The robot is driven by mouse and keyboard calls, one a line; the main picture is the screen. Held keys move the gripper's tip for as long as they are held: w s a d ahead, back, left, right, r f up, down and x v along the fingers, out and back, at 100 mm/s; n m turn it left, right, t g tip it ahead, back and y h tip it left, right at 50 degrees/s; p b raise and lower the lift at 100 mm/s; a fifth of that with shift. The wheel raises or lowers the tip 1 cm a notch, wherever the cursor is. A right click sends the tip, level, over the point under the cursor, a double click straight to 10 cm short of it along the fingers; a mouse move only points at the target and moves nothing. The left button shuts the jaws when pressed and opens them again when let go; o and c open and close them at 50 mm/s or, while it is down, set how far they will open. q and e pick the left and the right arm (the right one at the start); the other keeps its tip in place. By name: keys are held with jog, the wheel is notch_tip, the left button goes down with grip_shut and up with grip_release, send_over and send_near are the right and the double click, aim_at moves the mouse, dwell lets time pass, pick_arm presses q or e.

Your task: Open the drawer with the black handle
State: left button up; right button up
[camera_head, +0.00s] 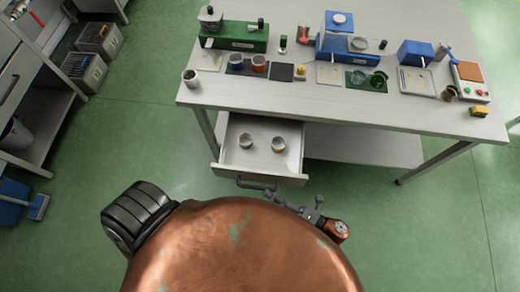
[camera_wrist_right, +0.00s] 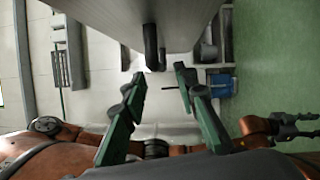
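The drawer (camera_head: 232,153) under the grey table is pulled partly out, with two small cups (camera_head: 262,143) inside. Its black handle (camera_head: 256,185) is on the front edge. My right gripper (camera_head: 292,203) is beside the handle, just to its right, partly hidden by my copper body. In the right wrist view, its green fingers (camera_wrist_right: 159,74) are spread apart, with the dark handle (camera_wrist_right: 151,46) ahead between their tips; contact cannot be made out. My left gripper (camera_wrist_right: 300,126) shows at the right of that view with its grey fingers apart; the head view does not show it.
The table top (camera_head: 300,102) carries a green machine (camera_head: 235,38), blue devices, cups and small trays. A low shelf (camera_head: 365,145) is right of the drawer. Grey crates (camera_head: 84,70) and a cabinet stand at the left. Green floor is clear around the table.

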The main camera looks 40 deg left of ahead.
jog(key=d, duration=0.6)
jog(key=shift+w+f, duration=0.2)
jog(key=shift+w, duration=0.05)
